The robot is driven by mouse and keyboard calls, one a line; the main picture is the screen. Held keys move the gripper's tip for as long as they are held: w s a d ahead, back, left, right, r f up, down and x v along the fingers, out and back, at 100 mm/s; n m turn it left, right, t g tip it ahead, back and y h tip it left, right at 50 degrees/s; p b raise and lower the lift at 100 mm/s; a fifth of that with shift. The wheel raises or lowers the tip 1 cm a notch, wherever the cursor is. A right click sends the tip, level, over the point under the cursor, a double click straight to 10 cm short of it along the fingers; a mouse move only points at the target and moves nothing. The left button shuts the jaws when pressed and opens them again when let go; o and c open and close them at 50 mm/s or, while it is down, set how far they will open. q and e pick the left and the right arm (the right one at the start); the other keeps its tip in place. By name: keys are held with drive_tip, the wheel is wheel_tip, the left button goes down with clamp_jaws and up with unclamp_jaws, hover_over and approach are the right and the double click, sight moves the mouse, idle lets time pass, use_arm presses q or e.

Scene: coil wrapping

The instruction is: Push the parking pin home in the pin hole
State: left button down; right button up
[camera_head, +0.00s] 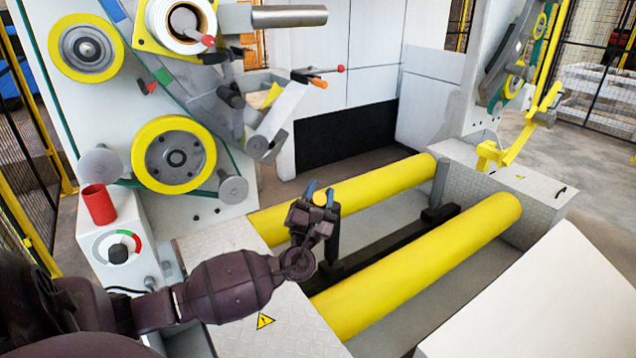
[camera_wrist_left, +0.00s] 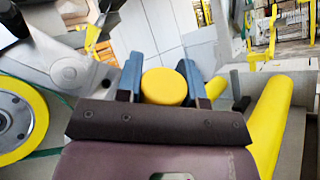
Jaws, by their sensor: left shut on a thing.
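My left gripper (camera_head: 320,192) reaches in from the left and hangs over the near end of the yellow rollers. Its blue-tipped fingers are closed on the round yellow head of what appears to be the parking pin (camera_head: 320,198). In the left wrist view the yellow head (camera_wrist_left: 164,87) sits between the two blue fingers (camera_wrist_left: 160,80). My right gripper is not in view.
Two long yellow rollers (camera_head: 420,260) run across the machine bed, with a dark bar (camera_head: 390,245) between them. A white machine panel with yellow-rimmed wheels (camera_head: 174,154) stands at left. A control box (camera_head: 125,240) with a red cylinder (camera_head: 99,204) is near my arm.

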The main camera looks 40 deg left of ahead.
use_arm(q)
drive_tip(key=w+a+m+t+h+b, duration=0.2)
drive_tip(key=w+a+m+h+b, duration=0.2)
drive_tip(key=m+h, duration=0.4)
drive_tip(key=w+a+f+m+t+h+b, duration=0.1)
drive_tip(key=w+a+m+h+b, duration=0.4)
drive_tip(key=m, duration=0.5)
drive_tip(key=a+h+b, duration=0.2)
drive_tip(key=h, duration=0.1)
drive_tip(key=shift+w+f+m+t, duration=0.3)
drive_tip(key=shift+m+t, duration=0.1)
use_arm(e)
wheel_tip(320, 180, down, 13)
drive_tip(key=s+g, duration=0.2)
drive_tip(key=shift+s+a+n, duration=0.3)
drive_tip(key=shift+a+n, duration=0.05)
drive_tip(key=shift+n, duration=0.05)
use_arm(q)
drive_tip(key=shift+f+h, duration=0.1)
drive_tip(key=shift+h, duration=0.2)
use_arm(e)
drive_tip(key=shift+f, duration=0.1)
